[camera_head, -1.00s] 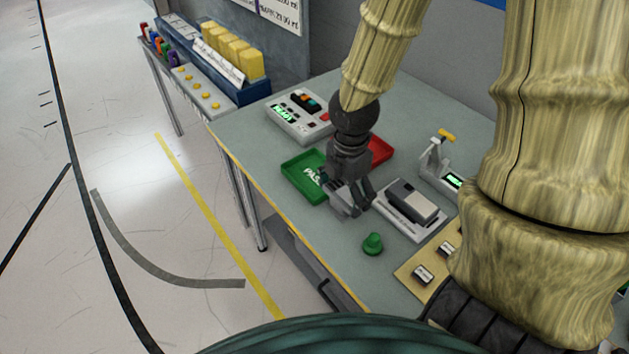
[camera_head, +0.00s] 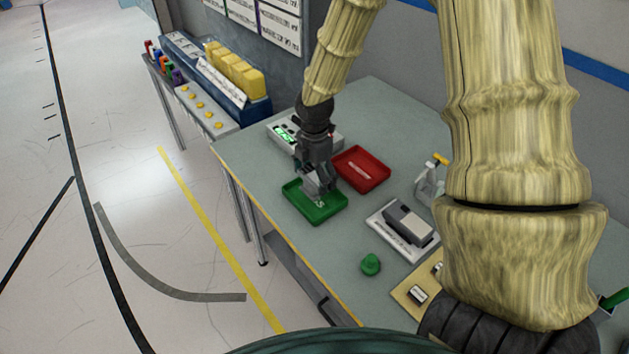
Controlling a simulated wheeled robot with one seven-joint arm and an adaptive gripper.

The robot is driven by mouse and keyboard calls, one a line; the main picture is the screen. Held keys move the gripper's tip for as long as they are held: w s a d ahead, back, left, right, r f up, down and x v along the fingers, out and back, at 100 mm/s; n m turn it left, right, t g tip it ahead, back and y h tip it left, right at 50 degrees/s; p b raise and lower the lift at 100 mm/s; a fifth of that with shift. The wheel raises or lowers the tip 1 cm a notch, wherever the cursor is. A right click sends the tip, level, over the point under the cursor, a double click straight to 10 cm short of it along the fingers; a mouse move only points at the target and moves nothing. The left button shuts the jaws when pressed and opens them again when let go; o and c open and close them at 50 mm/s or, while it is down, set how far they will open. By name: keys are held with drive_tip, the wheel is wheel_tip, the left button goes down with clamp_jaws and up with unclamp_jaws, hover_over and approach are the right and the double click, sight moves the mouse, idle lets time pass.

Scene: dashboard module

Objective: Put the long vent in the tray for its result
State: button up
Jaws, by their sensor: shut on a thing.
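The green tray (camera_head: 327,214) lies on the workbench, with part of its white lettering showing. The red tray (camera_head: 374,179) lies just behind and to the right of it, with white lettering inside. My gripper (camera_head: 318,190) points down over the green tray, at or just above its floor. It is shut on a small grey thing at its fingertips, which may be the long vent. The fingers hide most of it, and I cannot tell whether it touches the tray.
A white device with a green display (camera_head: 283,137) stands behind my gripper. A grey fixture on a white base (camera_head: 402,230), a green knob (camera_head: 371,264) and a tan board (camera_head: 408,297) are to the right. A clamp (camera_head: 430,178) stands further right.

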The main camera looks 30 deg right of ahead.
sight(314, 175)
drive_tip(key=shift+f+p, duration=0.75)
drive_tip(key=shift+f, duration=1)
drive_tip(key=o, duration=1.1)
drive_tip(key=shift+f, duration=0.1)
drive_tip(key=shift+c, duration=0.2)
drive_tip(key=shift+r, duration=0.25)
drive_tip(key=shift+r+b, duration=1.65)
drive_tip(key=shift+r, duration=4.25)
